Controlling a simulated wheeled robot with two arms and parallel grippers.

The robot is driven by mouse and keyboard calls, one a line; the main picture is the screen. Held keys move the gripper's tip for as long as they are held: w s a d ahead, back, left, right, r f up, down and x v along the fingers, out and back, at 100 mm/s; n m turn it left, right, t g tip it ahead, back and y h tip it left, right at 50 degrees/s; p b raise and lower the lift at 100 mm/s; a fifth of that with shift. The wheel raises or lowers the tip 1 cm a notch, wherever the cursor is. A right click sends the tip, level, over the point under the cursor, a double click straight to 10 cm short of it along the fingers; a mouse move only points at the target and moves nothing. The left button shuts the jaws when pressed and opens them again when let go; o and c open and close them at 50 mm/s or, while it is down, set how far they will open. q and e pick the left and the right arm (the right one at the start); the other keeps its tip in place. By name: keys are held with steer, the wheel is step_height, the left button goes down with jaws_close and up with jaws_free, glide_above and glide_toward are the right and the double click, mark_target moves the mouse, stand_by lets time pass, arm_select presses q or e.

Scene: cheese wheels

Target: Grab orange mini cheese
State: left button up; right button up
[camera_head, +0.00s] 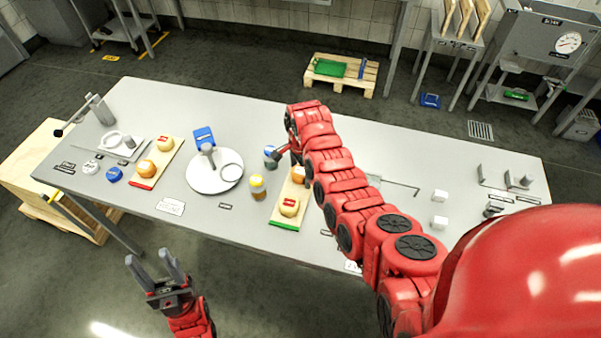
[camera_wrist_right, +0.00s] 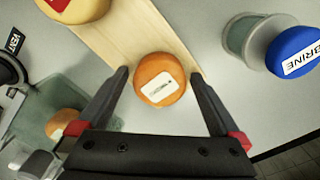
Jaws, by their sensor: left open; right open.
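An orange mini cheese (camera_head: 298,174) with a white label sits on a wooden board with a green front edge (camera_head: 284,225), partly hidden by my right arm. In the right wrist view the orange mini cheese (camera_wrist_right: 160,80) lies between the two fingers of my right gripper (camera_wrist_right: 159,74). The fingers are open, with a gap on each side of it. Another orange cheese (camera_head: 146,168) sits on the red-edged board (camera_head: 143,184) at the left. My left gripper (camera_head: 151,257) is open and empty, in front of the table and away from the cheeses.
A yellow cheese with a red label (camera_head: 290,207) shares the green-edged board. A blue-lidded brine jar (camera_wrist_right: 294,52) stands close to my right gripper. A yellow-lidded jar (camera_head: 258,188) and a round white plate (camera_head: 205,182) are to the left. Another orange round (camera_wrist_right: 62,122) shows at lower left.

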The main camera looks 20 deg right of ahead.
steer(key=c, duration=1.4)
steer(key=shift+r, duration=0.2)
